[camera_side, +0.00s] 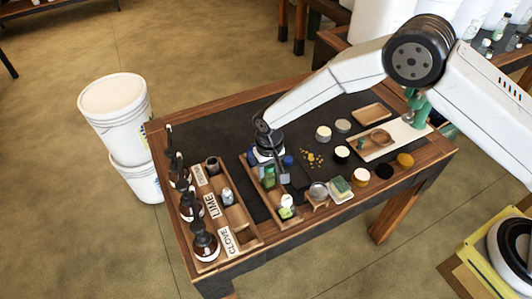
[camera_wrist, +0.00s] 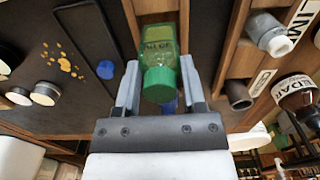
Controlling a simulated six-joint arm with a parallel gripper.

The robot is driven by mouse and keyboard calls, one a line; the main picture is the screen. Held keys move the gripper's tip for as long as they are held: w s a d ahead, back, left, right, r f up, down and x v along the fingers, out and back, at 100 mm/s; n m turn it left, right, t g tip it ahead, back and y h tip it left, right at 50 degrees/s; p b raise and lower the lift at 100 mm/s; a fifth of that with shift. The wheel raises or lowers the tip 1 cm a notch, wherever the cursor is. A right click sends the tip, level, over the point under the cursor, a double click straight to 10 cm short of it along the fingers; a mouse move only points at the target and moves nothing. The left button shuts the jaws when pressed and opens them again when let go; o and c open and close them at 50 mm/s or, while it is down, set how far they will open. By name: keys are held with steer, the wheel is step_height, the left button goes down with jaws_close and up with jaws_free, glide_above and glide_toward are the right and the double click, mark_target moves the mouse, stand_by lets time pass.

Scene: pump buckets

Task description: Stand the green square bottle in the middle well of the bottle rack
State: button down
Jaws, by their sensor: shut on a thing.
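The green square bottle (camera_side: 269,179) has a green cap and stands about upright between my fingers. In the wrist view the green bottle (camera_wrist: 158,45) is seen cap-first, with wooden walls on both sides beyond it. My gripper (camera_wrist: 159,80) is shut on it. A narrow wooden rack (camera_side: 248,174) lies under and around the bottle in the side view. A small bottle with a white top (camera_side: 286,201) is at the rack's near end. I cannot tell whether the green bottle's base touches the well floor; my gripper hides part of the rack.
A blue cap (camera_side: 288,160) lies on the dark mat close to my gripper. Jars, a sponge (camera_side: 341,185) and yellow bits (camera_side: 311,158) are to the right.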

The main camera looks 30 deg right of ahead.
steer(key=shift+f, duration=1.2)
stand_by(1.0)
steer(key=shift+c, duration=0.5)
jaws_free()
steer(key=shift+r, duration=0.1)
steer(key=shift+r, duration=3.4)
